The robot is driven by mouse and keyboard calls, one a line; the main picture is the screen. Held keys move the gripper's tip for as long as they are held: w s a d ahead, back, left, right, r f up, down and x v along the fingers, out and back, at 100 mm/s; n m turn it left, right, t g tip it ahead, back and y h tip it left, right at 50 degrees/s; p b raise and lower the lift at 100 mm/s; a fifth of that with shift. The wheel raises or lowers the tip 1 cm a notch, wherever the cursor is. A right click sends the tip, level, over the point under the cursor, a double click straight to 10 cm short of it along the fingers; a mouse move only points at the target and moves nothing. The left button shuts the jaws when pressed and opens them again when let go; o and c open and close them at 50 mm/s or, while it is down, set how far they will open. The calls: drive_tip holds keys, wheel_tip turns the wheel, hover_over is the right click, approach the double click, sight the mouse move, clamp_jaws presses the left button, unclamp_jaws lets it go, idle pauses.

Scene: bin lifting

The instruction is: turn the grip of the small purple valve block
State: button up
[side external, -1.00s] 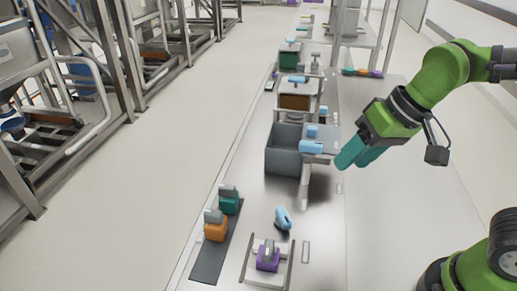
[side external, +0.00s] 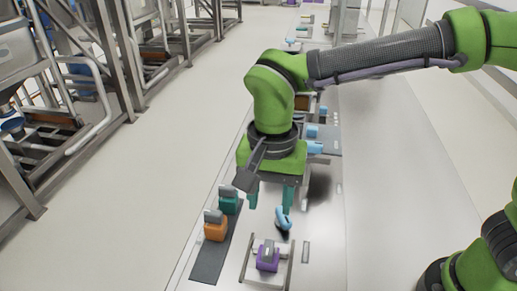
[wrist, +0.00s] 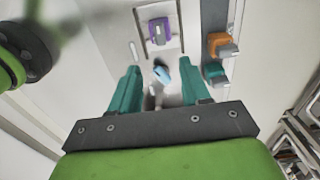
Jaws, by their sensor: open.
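The small purple valve block (side external: 267,260) with a grey grip (side external: 269,249) on top sits in a light metal frame near the front of the table. In the wrist view the purple block (wrist: 159,31) is at the top centre, ahead of the fingers. My gripper (side external: 271,203) points down above the table, its teal fingers apart and empty. It is farther back along the table than the block and above it, not touching it. In the wrist view the open fingers (wrist: 158,85) stand either side of a light blue handle-shaped piece (wrist: 162,73), which lies lower, towards the table.
An orange block (side external: 215,232) and a teal block (side external: 228,204), both with grey tops, stand on a dark strip (side external: 208,265) left of the frame. The blue piece (side external: 283,218) stands behind the purple block. The grey bin is largely hidden behind my arm. Bare table lies to the right.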

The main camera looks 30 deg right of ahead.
sight(268, 245)
wheel_tip(268, 245, down, 13)
drive_tip(key=shift+r, duration=0.15)
clamp_jaws()
idle(0.4)
